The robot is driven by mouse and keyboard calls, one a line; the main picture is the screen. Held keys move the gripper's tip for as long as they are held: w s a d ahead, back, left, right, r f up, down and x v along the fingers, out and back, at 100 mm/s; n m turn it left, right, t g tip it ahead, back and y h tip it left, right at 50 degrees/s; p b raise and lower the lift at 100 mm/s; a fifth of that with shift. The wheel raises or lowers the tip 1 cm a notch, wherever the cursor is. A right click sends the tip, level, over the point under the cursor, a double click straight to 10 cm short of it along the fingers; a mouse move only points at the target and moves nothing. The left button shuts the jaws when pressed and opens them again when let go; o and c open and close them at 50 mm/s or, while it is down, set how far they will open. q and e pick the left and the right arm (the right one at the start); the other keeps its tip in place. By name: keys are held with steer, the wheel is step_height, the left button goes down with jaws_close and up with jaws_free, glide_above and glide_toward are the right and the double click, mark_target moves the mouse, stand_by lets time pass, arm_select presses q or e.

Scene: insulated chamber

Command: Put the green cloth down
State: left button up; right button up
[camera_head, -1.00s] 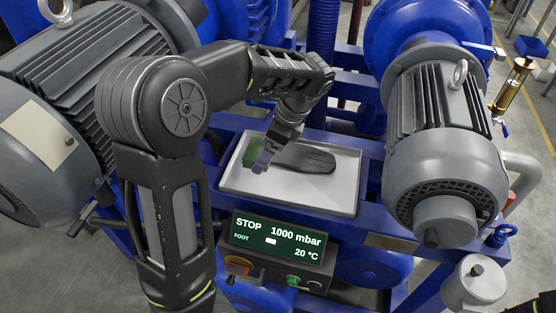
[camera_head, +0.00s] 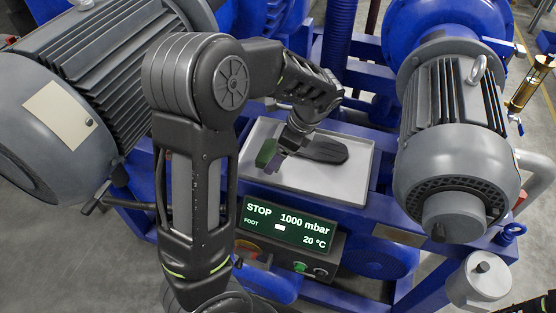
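The green cloth (camera_head: 266,152) is a small dark green piece at the fingertips of my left gripper (camera_head: 276,156). The gripper comes down over the left part of a light grey tray (camera_head: 343,190). The fingers appear shut on the cloth, though they partly hide it. I cannot tell whether the cloth touches the tray. My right gripper is not in view.
A dark sole-shaped piece (camera_head: 325,149) lies on the tray just right of the gripper. A display panel (camera_head: 288,226) with buttons stands in front. Grey motors (camera_head: 48,120) and (camera_head: 455,150) flank the tray. The tray's front right is bare.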

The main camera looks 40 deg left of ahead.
arm_select(q)
step_height(320, 180, down, 4)
steer(key=shift+r+p, duration=0.2)
steer(key=shift+p, duration=0.15)
steer(key=shift+f, duration=0.1)
